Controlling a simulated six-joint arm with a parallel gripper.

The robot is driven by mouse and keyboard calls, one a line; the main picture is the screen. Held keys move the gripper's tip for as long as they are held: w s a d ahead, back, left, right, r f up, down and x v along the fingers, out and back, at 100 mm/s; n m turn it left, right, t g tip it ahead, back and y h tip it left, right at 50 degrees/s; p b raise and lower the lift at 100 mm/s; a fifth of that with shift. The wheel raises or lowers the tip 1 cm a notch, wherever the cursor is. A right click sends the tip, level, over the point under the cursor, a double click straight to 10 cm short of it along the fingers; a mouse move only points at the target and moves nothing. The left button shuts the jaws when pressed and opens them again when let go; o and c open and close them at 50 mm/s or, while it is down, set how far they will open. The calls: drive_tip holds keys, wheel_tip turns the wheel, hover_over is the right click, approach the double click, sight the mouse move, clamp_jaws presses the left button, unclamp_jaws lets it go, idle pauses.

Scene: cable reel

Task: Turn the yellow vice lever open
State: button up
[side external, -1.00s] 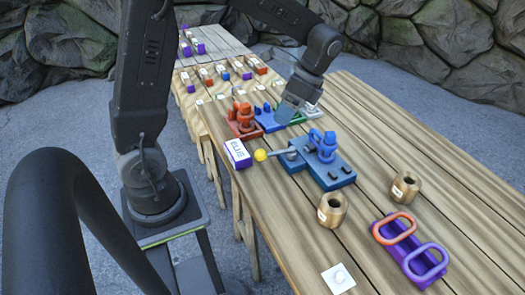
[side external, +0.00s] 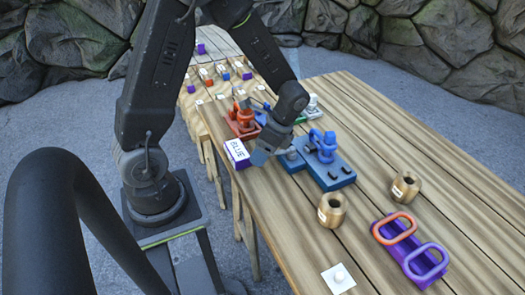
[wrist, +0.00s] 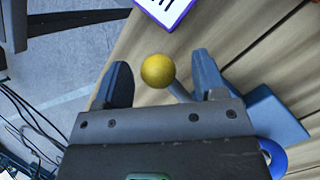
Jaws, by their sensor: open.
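The blue vice (side external: 330,172) sits on the wooden table, with a grey lever ending in a yellow ball knob (wrist: 158,71). In the wrist view the knob lies between my two fingers, nearer the left one, with gaps on both sides. The grey lever rod (wrist: 180,92) runs from it down toward the right finger and the vice. My gripper (side external: 259,157) is open at the lever end, left of the vice. In the side view it hides the knob and most of the lever.
A purple-edged white box marked BLUE (side external: 237,153) stands just left of my gripper. A red vice (side external: 243,122) is behind. Two brass cylinders (side external: 332,210) and a purple block with ring handles (side external: 409,246) stand toward the front.

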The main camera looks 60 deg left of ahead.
clamp_jaws()
idle(0.7)
drive_tip(key=shift+d, duration=0.1)
